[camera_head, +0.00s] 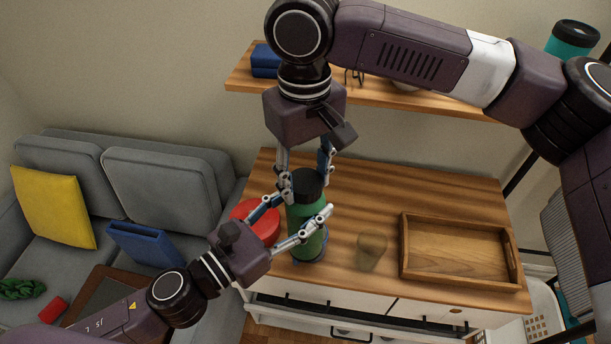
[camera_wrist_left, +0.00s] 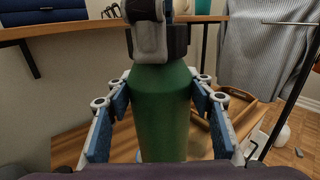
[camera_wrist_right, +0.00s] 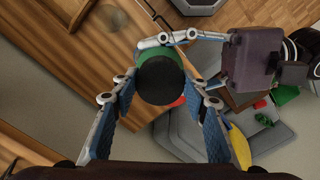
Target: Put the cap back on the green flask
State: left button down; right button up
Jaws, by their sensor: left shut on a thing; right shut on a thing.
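The green flask (camera_head: 307,240) stands upright on the wooden desk top, near its front left edge. My left gripper (camera_head: 308,203) is shut on the flask body from the front left; the left wrist view shows the green body (camera_wrist_left: 163,110) between its fingers. The black cap (camera_head: 306,184) is on top of the flask, in line with it, with no clear gap. My right gripper (camera_head: 305,172) comes from above and is shut on the cap, which the right wrist view shows from the top (camera_wrist_right: 161,80). I cannot tell whether the cap is fully seated.
A red round object (camera_head: 262,226) lies just behind and left of the flask. A beige blurred object (camera_head: 371,252) stands to its right, then an empty wooden tray (camera_head: 403,262). A shelf (camera_head: 240,80) hangs above; a grey sofa (camera_head: 165,185) is at left.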

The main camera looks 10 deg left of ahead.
jog(key=shift+a+m, duration=0.1)
jog(key=shift+m, duration=0.5)
jog(key=o, duration=1.3)
jog(key=shift+o, duration=0.2)
notch_tip(320, 180, up, 12)
jog(key=shift+w, duration=0.1)
